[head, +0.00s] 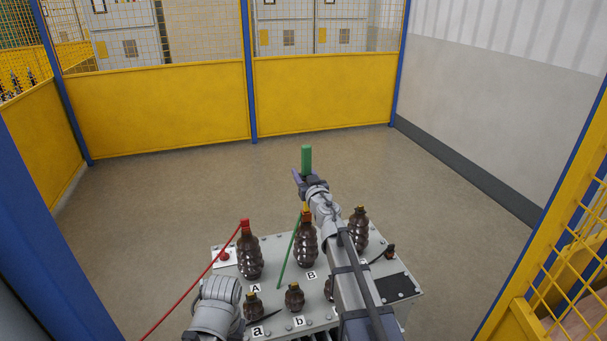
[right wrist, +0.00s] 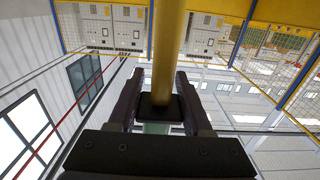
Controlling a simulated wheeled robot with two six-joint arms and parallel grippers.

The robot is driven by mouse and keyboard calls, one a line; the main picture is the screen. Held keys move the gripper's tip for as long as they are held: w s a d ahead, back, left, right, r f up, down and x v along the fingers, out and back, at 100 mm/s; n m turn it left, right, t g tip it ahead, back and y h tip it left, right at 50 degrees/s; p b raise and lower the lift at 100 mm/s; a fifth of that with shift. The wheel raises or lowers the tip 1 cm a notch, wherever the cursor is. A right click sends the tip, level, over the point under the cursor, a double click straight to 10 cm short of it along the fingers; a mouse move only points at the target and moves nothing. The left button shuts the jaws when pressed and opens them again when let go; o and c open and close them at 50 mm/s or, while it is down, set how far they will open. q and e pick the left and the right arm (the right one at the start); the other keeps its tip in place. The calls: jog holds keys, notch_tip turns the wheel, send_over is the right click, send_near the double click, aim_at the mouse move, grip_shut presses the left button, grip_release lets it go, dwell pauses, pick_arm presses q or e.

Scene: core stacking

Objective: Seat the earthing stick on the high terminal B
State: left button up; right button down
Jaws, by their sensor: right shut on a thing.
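In the head view the earthing stick's green upper end (head: 306,158) stands upright above my right gripper (head: 308,180). My right gripper is shut on the stick. In the right wrist view a yellow shaft (right wrist: 168,45) runs into a black block between the fingers (right wrist: 160,105), with a green part below. The high terminal B (head: 306,245) is a brown ribbed insulator behind the B label, with an orange piece at its top, just below my right wrist. A green line slants down beside it. My arm hides the stick's lower part, so contact with B cannot be told. My left gripper is not seen.
High terminal A (head: 250,257) carries a red clamp with a red cable running down left. Another tall insulator (head: 359,230) stands right of B. Small insulators (head: 294,297) stand in front on the grey box (head: 232,262). Yellow fence panels (head: 155,105) enclose the clear floor behind.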

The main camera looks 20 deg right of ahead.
jog(key=shift+f, duration=0.3)
jog(key=shift+c, duration=1.2)
grip_release()
jog(key=shift+s, duration=0.15)
jog(key=s, duration=0.7)
jog(key=shift+s+d, duration=0.15)
jog(key=shift+s, duration=0.15)
